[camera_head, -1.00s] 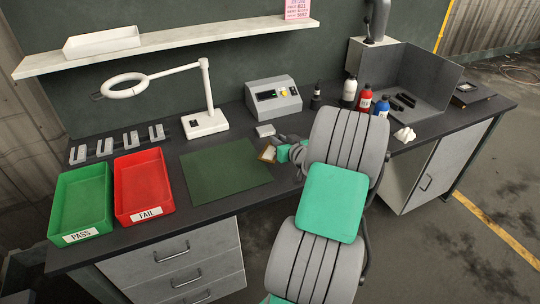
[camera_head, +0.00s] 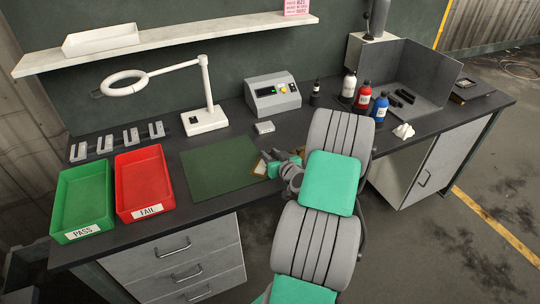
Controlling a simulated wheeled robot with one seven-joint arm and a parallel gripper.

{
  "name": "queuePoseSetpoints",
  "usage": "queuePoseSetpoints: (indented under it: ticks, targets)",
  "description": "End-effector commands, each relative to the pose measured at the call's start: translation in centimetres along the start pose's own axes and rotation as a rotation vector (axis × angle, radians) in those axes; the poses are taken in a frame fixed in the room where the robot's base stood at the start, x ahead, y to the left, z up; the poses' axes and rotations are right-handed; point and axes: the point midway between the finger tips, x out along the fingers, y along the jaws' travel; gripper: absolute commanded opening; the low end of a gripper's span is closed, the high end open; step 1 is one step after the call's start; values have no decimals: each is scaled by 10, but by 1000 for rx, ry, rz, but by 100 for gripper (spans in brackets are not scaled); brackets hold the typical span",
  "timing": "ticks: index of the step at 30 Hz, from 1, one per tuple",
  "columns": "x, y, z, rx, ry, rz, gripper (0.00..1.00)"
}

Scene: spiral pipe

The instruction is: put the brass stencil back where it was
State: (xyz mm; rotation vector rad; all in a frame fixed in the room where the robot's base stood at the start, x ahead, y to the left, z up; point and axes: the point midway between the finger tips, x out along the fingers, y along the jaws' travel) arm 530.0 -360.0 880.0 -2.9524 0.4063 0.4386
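A small brass-brown plate, which looks like the brass stencil (camera_head: 260,166), shows at the tip of my gripper (camera_head: 266,168), over the right edge of the dark green mat (camera_head: 215,172). My gripper appears shut on it, since the two keep the same relation in both frames. The fingers are small and partly hidden by the wrist, so the exact grip is not clear. Whether the plate touches the mat cannot be told. A brown patch (camera_head: 299,153) shows just behind the wrist, mostly hidden.
A small light-grey block (camera_head: 264,128) lies behind the gripper, before the grey control box (camera_head: 273,95). Bottles (camera_head: 362,96) stand close behind my arm. The red FAIL tray (camera_head: 143,183), green PASS tray (camera_head: 83,201) and magnifier lamp (camera_head: 205,118) stand left. The mat is mostly clear.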

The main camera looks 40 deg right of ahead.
Motion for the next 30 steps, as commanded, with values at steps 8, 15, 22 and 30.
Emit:
queuePoseSetpoints:
  ticks: [8, 15, 22, 30]
  targets:
    - [0, 0, 0, 0, 0, 0, 41]
    - [-12, 2, -2, 0, 0, 3, 41]
    - [-71, 2, -1, 2, 1, 6, 41]
    - [-118, 1, -2, 0, 0, 3, 41]
